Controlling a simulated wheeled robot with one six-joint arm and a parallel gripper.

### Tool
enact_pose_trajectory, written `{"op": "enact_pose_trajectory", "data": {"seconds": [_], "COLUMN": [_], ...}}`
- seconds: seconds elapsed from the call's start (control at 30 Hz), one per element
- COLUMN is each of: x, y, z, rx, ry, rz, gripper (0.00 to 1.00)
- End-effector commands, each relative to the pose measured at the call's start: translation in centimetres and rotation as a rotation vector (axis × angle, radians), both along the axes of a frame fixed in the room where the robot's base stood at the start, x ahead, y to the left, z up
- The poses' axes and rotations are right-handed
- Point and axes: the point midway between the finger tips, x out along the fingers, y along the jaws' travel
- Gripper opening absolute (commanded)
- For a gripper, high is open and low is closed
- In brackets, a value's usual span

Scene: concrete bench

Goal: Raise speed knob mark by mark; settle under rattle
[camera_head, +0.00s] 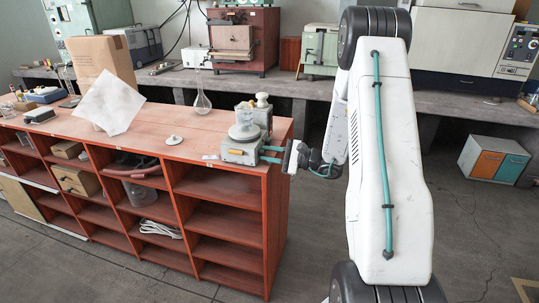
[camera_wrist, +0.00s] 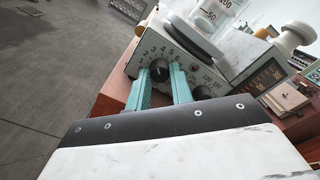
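A grey stirrer unit (camera_head: 236,155) stands at the right front corner of the red-brown bench, with a clear beaker (camera_head: 243,120) on top. In the wrist view the beaker (camera_wrist: 218,14) shows volume marks. The black speed knob (camera_wrist: 160,70) sits on the unit's front panel (camera_wrist: 182,66) inside a scale of printed numbers; its exact setting is too small to read. My gripper (camera_head: 270,154) reaches in from the right. Its teal fingers (camera_wrist: 161,76) lie on both sides of the knob and appear to touch it. A second dial (camera_wrist: 203,92) is partly hidden by the gripper.
A white-knobbed object (camera_head: 263,100) stands close behind the beaker. A glass flask (camera_head: 202,103), a small white lid (camera_head: 174,140) and a tilted white sheet (camera_head: 110,103) are further left on the bench. The floor (camera_head: 480,215) at right is mostly clear.

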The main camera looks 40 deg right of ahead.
Motion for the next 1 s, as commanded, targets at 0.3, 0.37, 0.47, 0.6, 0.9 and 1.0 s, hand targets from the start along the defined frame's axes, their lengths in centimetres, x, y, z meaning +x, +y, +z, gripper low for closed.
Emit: {"op": "enact_pose_trajectory", "data": {"seconds": [0.3,0.37,0.47,0.6,0.9,1.0], "x": [-0.06,-0.06,-0.06,-0.05,-0.07,-0.07], "y": [-0.01,-0.02,-0.02,-0.04,-0.06,-0.06], "z": [-0.03,-0.04,-0.04,-0.03,-0.04,-0.04], "rx": [0.013,0.024,0.054,0.122,0.334,0.408], "ry": [0.010,0.019,0.042,0.095,0.260,0.319], "rz": [0.000,0.000,0.000,0.000,0.000,0.000], "gripper": [0.00,0.00,0.00,0.00,0.00,0.00]}}
